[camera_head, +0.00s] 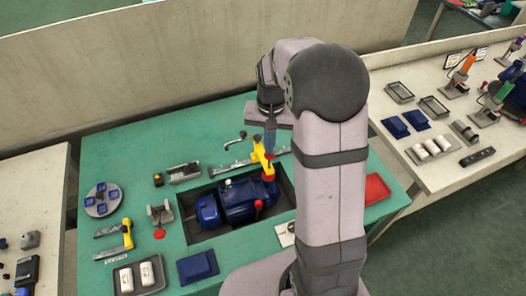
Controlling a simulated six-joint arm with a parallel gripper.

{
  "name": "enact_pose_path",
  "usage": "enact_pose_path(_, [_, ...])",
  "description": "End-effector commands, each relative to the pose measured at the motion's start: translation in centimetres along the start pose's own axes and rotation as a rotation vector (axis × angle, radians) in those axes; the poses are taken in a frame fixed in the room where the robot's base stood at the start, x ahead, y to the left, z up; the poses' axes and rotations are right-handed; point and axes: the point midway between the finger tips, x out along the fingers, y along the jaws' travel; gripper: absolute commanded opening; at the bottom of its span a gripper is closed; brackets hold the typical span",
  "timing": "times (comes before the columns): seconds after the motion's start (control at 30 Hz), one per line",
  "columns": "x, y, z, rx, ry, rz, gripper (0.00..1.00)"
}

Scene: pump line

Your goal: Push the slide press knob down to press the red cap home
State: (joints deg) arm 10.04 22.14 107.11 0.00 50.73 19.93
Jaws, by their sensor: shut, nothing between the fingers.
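The yellow slide press (257,153) stands at the back edge of the blue pump (238,203), which lies in a dark recess of the green bench. A red part shows at the lower end of the press, above the pump; I take it for the red cap (268,177), but how far it is seated cannot be told. My gripper (270,150) is shut and empty, pointing down at the top of the press. The knob is largely hidden by it, and contact cannot be made out. Another small red part (258,204) sits on the pump's front side.
A metal lever (236,141) and a slotted rail (184,172) lie behind the recess. A red tray (377,189) lies right of my arm.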

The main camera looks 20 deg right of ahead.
Motion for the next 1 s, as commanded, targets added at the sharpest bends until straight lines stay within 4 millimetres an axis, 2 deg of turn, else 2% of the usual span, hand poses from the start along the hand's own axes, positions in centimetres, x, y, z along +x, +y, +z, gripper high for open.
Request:
enact_pose_path(0.4, [1.2,0.0,0.0,0.0,0.0,0.0,0.0])
enact_pose_path(1.0, [2.0,0.0,0.1,0.0,-0.002,0.001,0.0])
